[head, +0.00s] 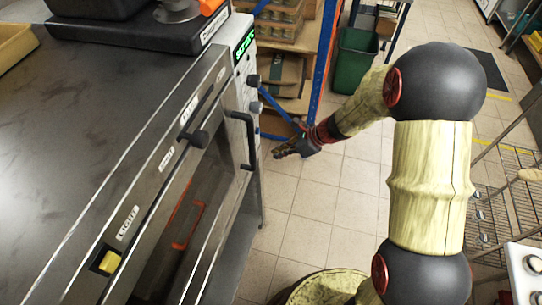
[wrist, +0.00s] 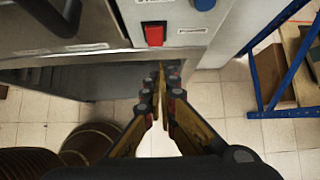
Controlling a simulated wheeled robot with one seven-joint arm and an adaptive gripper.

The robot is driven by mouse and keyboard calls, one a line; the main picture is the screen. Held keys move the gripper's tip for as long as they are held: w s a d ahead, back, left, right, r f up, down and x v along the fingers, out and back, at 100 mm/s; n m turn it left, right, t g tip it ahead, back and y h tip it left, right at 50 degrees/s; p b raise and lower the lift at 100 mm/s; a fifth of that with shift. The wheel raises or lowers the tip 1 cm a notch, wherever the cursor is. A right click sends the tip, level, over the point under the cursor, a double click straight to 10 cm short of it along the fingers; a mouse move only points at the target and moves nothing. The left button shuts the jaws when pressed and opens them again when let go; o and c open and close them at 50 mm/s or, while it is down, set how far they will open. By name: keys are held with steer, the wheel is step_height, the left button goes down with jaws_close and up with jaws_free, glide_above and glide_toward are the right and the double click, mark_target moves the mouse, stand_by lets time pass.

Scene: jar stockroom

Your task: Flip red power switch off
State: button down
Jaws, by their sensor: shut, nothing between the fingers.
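The red power switch (wrist: 154,34) shows in the wrist view on the pale front panel of a machine, with a small label above it and another to its right. In the head view the switch cannot be made out. My gripper (wrist: 168,70) is shut and empty. Its fingertips lie just below the switch in the wrist picture and look apart from it. In the head view my gripper (head: 279,153) is to the right of the machine's panel, reaching left toward its lower part.
A blue knob (wrist: 204,3) sits right of the switch. The head view shows a black handle (head: 247,138), a yellow light switch (head: 108,262) and a green display (head: 244,45). A blue-framed shelf (head: 321,62) and green bin (head: 354,60) stand behind. Tiled floor (head: 315,200) is clear below.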

steer(key=p+v, duration=0.1)
steer(key=v, duration=0.5)
steer(key=shift+a+r, duration=0.15)
steer(key=shift+r, duration=0.1)
steer(key=shift+s+f+h+b, duration=0.45)
steer(key=shift+s+h, duration=0.15)
steer(key=shift+h, duration=0.1)
steer(key=shift+f+g, duration=0.1)
steer(key=shift+g, duration=0.2)
